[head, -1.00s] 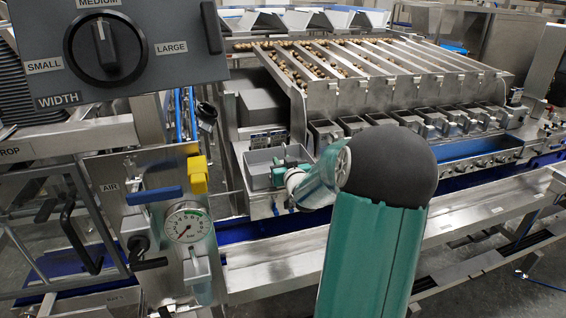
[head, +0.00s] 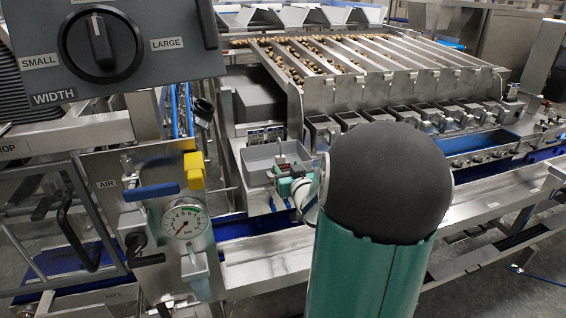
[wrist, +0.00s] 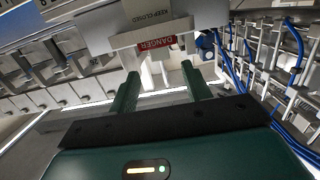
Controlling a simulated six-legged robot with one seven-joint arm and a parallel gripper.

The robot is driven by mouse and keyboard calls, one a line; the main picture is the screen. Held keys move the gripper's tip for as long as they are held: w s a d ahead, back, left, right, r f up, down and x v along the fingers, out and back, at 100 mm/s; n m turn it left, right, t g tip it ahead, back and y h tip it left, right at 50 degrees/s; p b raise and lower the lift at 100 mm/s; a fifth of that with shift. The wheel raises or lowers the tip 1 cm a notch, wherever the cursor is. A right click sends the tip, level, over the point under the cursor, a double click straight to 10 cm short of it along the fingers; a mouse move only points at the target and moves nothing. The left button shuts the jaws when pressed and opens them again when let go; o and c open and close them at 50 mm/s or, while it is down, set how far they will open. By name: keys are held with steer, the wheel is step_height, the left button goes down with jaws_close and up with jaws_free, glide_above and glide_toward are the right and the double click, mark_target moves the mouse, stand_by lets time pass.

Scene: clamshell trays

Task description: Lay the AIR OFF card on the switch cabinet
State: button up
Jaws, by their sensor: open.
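In the wrist view a red DANGER band (wrist: 157,43) shows on a pale piece just beyond my fingertips. It may be the AIR OFF card, but I cannot read those words. My gripper (wrist: 159,72) is open, its two green fingers spread below the band, and I see nothing clamped between them. A pale box marked KEEP CLOSED (wrist: 172,14) fills the top behind the band; it may be the switch cabinet. In the head view my gripper (head: 284,172) is small, at the grey tray's right side, partly hidden by my arm. A bit of red shows there.
The grey open tray (head: 258,158) sits left of my gripper. A pressure gauge (head: 186,221) and yellow and blue handles stand on the AIR panel (head: 103,200). The WIDTH knob box (head: 150,75) is at upper left. Blue hoses (wrist: 295,50) run at right in the wrist view.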

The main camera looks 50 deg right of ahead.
mark_target(281, 160)
steer(key=shift+o, duration=0.5)
steer(key=v, duration=0.3)
steer(key=shift+s+a, duration=0.1)
steer(key=shift+s, duration=0.1)
steer(key=shift+t+h, duration=0.3)
steer(key=shift+t, duration=0.3)
steer(key=x, duration=0.3)
steer(key=f+x, duration=0.1)
steer(key=x, duration=0.7)
steer(key=shift+f, duration=0.15)
steer(key=shift+c, duration=0.4)
steer(key=c, duration=1.1)
steer(key=shift+o, duration=0.2)
